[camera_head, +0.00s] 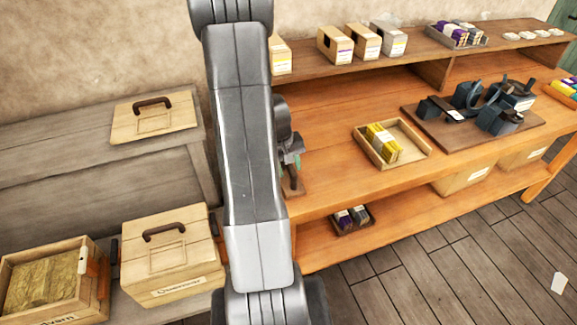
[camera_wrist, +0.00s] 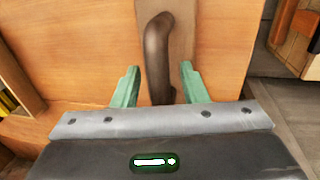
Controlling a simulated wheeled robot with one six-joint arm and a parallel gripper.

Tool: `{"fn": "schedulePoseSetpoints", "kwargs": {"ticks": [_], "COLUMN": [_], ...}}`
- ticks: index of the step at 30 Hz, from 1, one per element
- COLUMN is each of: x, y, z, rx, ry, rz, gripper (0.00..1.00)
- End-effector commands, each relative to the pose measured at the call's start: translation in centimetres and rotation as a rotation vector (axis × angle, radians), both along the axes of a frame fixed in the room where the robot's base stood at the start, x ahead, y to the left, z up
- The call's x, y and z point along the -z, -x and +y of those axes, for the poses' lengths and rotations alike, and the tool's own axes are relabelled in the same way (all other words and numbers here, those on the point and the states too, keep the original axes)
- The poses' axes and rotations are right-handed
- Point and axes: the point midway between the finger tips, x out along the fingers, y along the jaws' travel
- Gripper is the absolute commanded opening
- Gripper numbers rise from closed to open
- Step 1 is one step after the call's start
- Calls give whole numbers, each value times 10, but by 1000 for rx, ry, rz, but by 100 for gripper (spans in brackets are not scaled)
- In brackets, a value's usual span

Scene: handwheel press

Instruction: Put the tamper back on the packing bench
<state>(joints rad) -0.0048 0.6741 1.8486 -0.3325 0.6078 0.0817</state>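The tamper shows in the wrist view as a dark brown curved handle (camera_wrist: 157,60) above a paler brown flat wooden part (camera_wrist: 182,42). My gripper (camera_wrist: 160,86) is open, with one green finger on each side of the handle and a visible gap on both sides. In the head view my gripper (camera_head: 292,163) is at the left end of the orange packing bench (camera_head: 335,190), mostly behind my arm. The flat wooden part (camera_head: 297,187) lies on the bench top there. Whether the handle is joined to it is unclear.
A tray (camera_head: 422,151) of yellow packets and a dark press-like fixture (camera_head: 480,105) stand further right on the bench. Bench top between gripper and tray is clear.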

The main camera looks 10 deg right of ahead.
Motion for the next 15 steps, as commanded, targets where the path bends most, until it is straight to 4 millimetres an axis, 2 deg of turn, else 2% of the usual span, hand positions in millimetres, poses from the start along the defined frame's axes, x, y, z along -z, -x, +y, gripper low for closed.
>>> {"fn": "schedulePoseSetpoints", "kwargs": {"ticks": [10,15], "x": [-6,-28], "y": [0,0], "z": [0,5], "rx": [0,-1], "ry": [0,1], "rz": [0,-5], "gripper": [40,40]}}
